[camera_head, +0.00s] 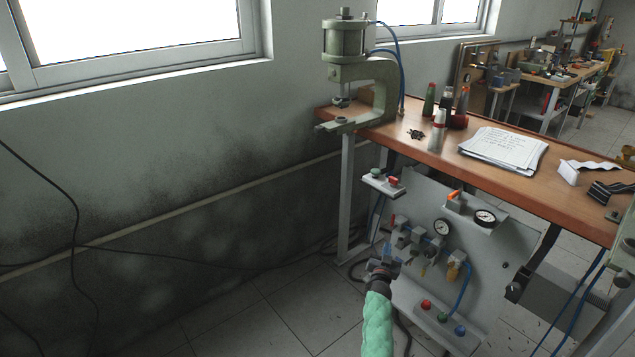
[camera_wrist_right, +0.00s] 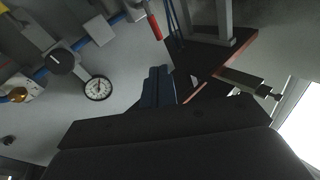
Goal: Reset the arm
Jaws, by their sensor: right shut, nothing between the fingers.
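My right gripper (camera_head: 384,266) is in front of the pneumatic panel (camera_head: 508,252) below the workbench. My arm in a green sleeve comes up to it from the bottom of the head view. In the right wrist view the gripper's fingers (camera_wrist_right: 158,86) are together with nothing between them. A red-handled lever (camera_wrist_right: 154,27) and a pressure gauge (camera_wrist_right: 98,88) show beyond the fingers in that view. I cannot tell the exact gap between gripper and panel. My left gripper is not in view.
A green pneumatic press (camera_head: 378,75) stands at the left end of the wooden workbench (camera_head: 428,150). A button box (camera_head: 442,316) sits low on the panel. Open floor and wall lie to the left.

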